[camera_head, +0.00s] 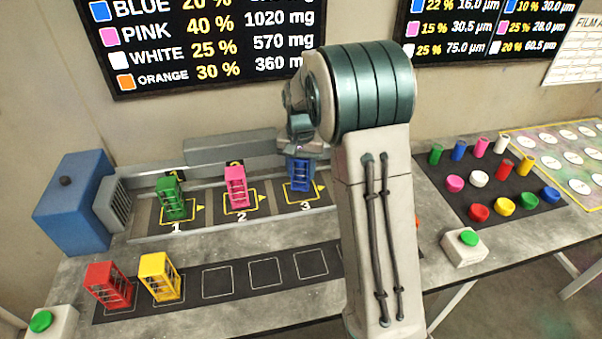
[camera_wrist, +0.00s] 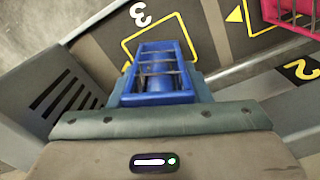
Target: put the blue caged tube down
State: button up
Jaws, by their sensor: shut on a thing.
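The blue caged tube (camera_head: 299,172) is at the marked square numbered 3 (camera_head: 306,206) in the head view. My gripper (camera_head: 300,158) is above it and shut on it; the fingertips are largely hidden. In the wrist view the blue caged tube (camera_wrist: 158,75) lies straight in front of my gripper (camera_wrist: 158,100), over or on the yellow outline of square 3 (camera_wrist: 186,24). I cannot tell whether its base touches the surface.
A pink caged tube (camera_head: 236,188) stands at square 2 and a green one (camera_head: 170,198) at square 1. Red (camera_head: 108,287) and yellow (camera_head: 159,277) cages stand on the front mat (camera_head: 190,298), with empty squares to their right. A blue box (camera_head: 75,205) stands left.

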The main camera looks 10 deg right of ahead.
jog(key=shift+f, duration=1.1)
jog(key=shift+f, duration=0.15)
jog(key=o, duration=1.1)
jog(key=shift+o, duration=0.2)
